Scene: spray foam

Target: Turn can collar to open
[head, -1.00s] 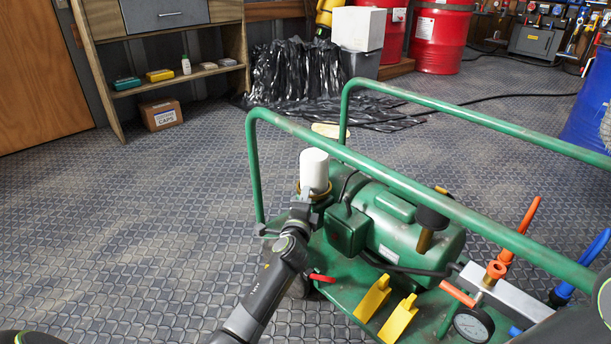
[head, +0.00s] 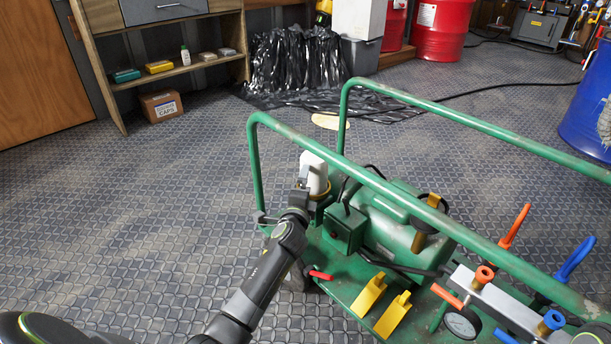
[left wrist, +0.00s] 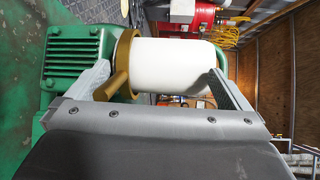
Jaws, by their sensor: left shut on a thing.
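The white can (head: 314,172) stands with its brass collar (head: 320,192) at the front left end of the green machine. In the left wrist view the white can (left wrist: 175,65) lies sideways across the picture, with the brass collar (left wrist: 124,60) and its lever at its left end. My left gripper (head: 304,186) is at the can in the head view. In the left wrist view my left gripper (left wrist: 160,85) has one finger beside the collar and one against the can's far end; it is shut on the can. My right gripper is not in view.
A green tubular frame (head: 400,200) runs close beside the can. The green motor (head: 385,225), yellow wedges (head: 392,314) and a gauge (head: 461,323) sit on the cart to the right. A blue drum (head: 585,120) stands at the right. The floor at left is clear.

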